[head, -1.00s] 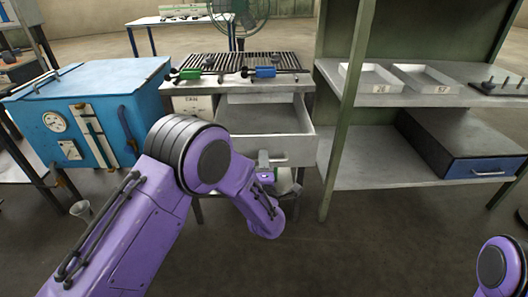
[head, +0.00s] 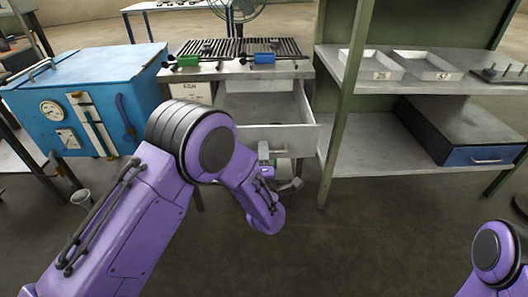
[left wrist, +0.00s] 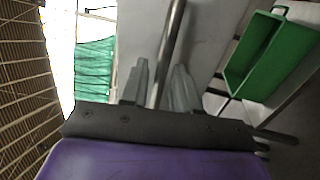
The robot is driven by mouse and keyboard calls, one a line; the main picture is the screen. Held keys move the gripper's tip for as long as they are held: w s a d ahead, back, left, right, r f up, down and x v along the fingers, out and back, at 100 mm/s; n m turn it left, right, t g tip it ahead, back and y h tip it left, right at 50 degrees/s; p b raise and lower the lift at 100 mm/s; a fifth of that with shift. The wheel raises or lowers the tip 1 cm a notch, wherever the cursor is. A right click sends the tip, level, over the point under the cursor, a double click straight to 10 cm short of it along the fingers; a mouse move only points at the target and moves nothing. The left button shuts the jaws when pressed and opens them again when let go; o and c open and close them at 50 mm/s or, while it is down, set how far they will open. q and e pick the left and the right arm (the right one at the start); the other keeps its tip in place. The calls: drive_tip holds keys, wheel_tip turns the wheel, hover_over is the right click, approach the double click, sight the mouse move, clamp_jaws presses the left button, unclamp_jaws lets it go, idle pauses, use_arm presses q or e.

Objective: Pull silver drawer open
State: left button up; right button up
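The silver drawer (head: 285,138) is pulled out of the grey bench in the head view, and its inside looks empty. Its bar handle (head: 280,151) is on the front. My left gripper (head: 265,158) is at that handle, partly hidden by my purple wrist. In the left wrist view the handle bar (left wrist: 170,45) runs between the two grey fingers of my left gripper (left wrist: 160,88), which look closed on it. My right gripper is out of view; only a purple arm link shows at the lower right.
A blue furnace box (head: 85,100) stands left. A green-posted shelf (head: 350,160) stands close on the right with trays and a blue-fronted drawer (head: 485,154). Floor in front is clear.

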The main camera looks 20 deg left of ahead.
use_arm(q)
drive_tip(key=v, duration=0.9)
drive_tip(key=shift+s, duration=0.4)
drive_tip(key=s+a+f+m+g+h, duration=0.35)
drive_tip(key=s+f+m+g, duration=0.25)
drive_tip(key=s+f+m, duration=0.4)
drive_tip(key=s+a+f+m+g+h, duration=0.2)
drive_tip(key=s+a+f+m+g, duration=0.5)
drive_tip(key=f, duration=0.6)
drive_tip(key=s+a+f+n+g+y+p, duration=0.1)
drive_tip(key=s+a+f+g+p, duration=0.15)
drive_tip(key=s, duration=1.35)
wheel_tip(320, 180, up, 13)
drive_tip(key=p, duration=1.1)
drive_tip(key=shift+w+f+p, duration=0.2)
drive_tip(key=shift+w+p, duration=0.15)
drive_tip(key=shift+w, duration=0.05)
